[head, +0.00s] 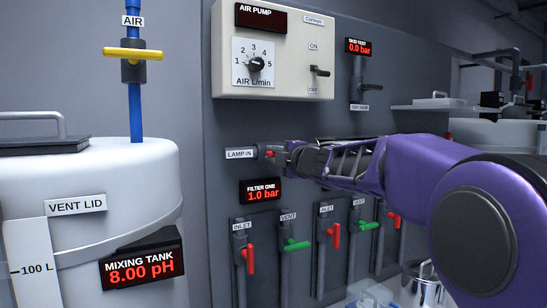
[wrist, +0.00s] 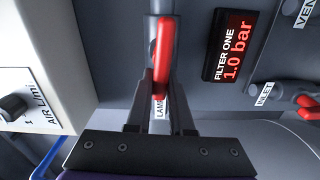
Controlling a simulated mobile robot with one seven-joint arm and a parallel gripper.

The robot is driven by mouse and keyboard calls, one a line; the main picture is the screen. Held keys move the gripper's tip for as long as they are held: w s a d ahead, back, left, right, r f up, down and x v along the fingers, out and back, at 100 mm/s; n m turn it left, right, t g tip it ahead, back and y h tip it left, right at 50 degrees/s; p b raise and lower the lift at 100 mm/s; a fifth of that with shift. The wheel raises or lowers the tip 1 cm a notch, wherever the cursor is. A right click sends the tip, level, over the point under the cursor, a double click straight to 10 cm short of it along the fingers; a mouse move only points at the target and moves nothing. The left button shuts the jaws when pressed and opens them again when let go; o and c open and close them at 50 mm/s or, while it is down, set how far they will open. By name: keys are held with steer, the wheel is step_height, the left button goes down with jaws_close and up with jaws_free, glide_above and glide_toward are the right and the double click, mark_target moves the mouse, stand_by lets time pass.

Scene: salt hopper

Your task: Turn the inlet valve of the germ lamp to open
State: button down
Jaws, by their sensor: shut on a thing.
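The germ lamp inlet valve is a red lever handle (head: 270,154) on a short grey pipe beside the LAMP IN label (head: 240,154), on the grey wall panel. My gripper (head: 281,157) reaches it from the right. In the wrist view the red handle (wrist: 162,55) lies between the two dark fingers of my gripper (wrist: 161,88), which are shut on it. There the handle looks roughly in line with the grey pipe behind it, but its exact turn is hard to tell. The fingers partly hide the handle in the head view.
The FILTER ONE display (head: 262,190) reads 1.0 bar just below. Red and green valve handles (head: 296,245) stand lower on the panel. The air pump box (head: 275,50) juts out above. The white mixing tank (head: 120,170) stands at left.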

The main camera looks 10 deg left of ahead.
steer(key=shift+n, duration=0.3)
steer(key=c, duration=0.8)
jaws_free()
steer(key=shift+s+f, duration=0.1)
